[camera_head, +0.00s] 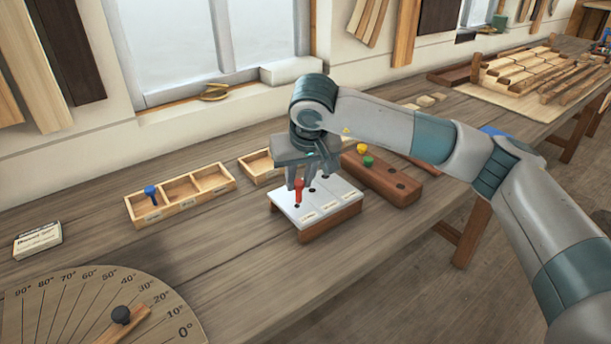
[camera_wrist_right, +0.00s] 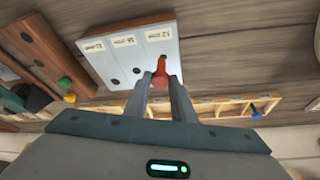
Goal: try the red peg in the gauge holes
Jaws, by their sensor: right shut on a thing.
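The hole gauge (camera_head: 335,206) is a wooden block with a white top, a row of three dark holes and a printed label beside each. My right gripper (camera_head: 298,184) is over its left part, shut on the red peg (camera_head: 299,193). The peg is upright with its lower end at the leftmost hole; I cannot tell whether the tip is inside. In the right wrist view the red peg (camera_wrist_right: 160,76) is between the fingertips (camera_wrist_right: 160,84), at the hole by the right-hand label of the gauge (camera_wrist_right: 115,62). The other two holes look empty. My left gripper is out of view.
A brown rack (camera_head: 405,192) behind the gauge holds a yellow peg (camera_head: 361,149) and a green peg (camera_head: 368,161). A blue peg (camera_head: 150,193) stands in a compartment tray (camera_head: 182,209) to the left. A protractor board (camera_head: 70,305) lies front left. Bench in front of the gauge is clear.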

